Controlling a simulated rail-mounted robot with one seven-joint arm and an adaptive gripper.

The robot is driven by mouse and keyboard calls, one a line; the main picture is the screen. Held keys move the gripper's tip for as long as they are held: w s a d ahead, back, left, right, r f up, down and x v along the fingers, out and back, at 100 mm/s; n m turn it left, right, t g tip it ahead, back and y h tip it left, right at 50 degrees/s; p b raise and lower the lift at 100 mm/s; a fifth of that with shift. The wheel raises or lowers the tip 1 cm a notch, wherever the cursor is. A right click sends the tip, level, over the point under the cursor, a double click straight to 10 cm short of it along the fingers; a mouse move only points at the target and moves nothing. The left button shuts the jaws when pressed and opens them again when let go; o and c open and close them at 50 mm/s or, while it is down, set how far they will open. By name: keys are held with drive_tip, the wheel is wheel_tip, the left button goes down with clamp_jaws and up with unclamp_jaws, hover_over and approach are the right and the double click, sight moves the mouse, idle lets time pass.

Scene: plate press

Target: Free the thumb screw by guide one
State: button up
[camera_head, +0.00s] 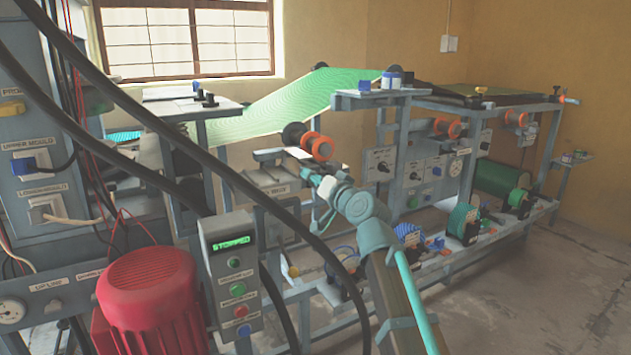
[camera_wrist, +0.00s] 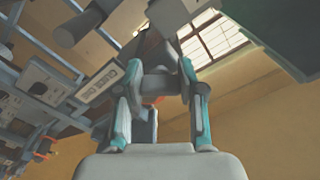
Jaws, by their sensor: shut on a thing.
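My gripper (camera_head: 316,180) is at the middle of the head view, reaching into the frame of the machine just below an orange-ended roller (camera_head: 318,147). In the wrist view my gripper (camera_wrist: 162,62) has its two teal-and-grey fingers drawn in on a small grey part between the tips, which I take to be the thumb screw. The fingers hide most of it, and its thread and seat cannot be seen. A grey labelled plate (camera_head: 275,190) is fixed on the frame just left of my gripper; its lettering is too small to read surely.
A control box (camera_head: 231,275) showing "STOPPED" and a red motor (camera_head: 150,300) stand at the front left. Thick black cables hang across the left side. A green web (camera_head: 290,105) runs above. Bare floor (camera_head: 550,290) lies at the right.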

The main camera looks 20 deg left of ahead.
drive_tip(key=o, duration=0.9)
drive_tip(key=v, duration=1.2)
